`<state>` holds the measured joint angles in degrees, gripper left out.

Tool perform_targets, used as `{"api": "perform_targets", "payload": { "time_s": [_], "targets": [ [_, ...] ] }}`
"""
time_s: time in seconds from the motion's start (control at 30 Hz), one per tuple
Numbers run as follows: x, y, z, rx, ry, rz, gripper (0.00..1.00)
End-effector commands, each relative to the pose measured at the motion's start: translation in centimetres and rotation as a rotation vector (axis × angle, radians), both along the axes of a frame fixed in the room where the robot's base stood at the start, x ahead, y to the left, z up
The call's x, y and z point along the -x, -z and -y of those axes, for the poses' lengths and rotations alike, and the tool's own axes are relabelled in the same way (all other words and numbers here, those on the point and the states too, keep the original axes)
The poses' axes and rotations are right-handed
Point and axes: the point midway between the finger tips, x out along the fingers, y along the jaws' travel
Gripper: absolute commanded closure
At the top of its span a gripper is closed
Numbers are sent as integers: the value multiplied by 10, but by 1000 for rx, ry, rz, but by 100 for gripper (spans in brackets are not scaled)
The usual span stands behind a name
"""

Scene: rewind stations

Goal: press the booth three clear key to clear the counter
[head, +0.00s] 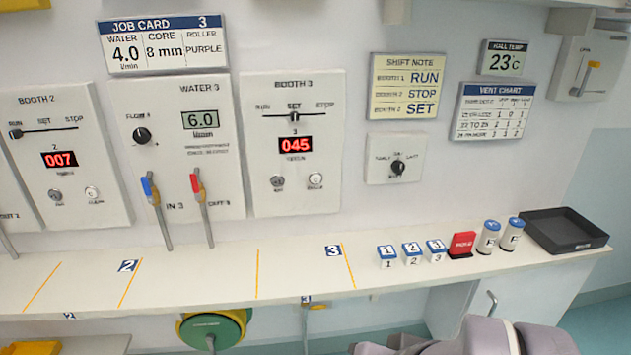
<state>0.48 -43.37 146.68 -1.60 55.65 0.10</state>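The booth 3 panel (260,110) is on the wall left of centre. Its red counter display (295,145) reads 045. Below the display are two small round keys. The right one, the clear key (315,181), is pale, with a small blurred label; the left key (277,182) is greyer. The slider (294,117) at the top of the panel stands at SET. Parts of my arm show at the bottom right edge, well below the panel. My gripper cannot be made out in this view.
Below the panel runs a pale shelf (200,275) with yellow lines. Numbered blocks (411,254), a red block (462,245), two white canisters (511,234) and a black tray (565,232) stand at its right. Upright handles (202,208) are left of booth 3. The wall before the keys looks clear.

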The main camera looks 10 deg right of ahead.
Motion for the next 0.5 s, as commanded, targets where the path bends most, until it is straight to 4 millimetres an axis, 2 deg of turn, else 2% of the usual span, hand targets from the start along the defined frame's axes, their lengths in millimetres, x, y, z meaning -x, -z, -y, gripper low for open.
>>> {"api": "perform_targets", "payload": {
  "time_s": [0.03, 0.17, 0.5],
  "targets": [
    [0, 0, 0, 0, 0, 0, 76],
    [0, 0, 0, 0, 0, 0, 100],
    [0, 0, 0, 0, 0, 0, 100]
  ]
}}
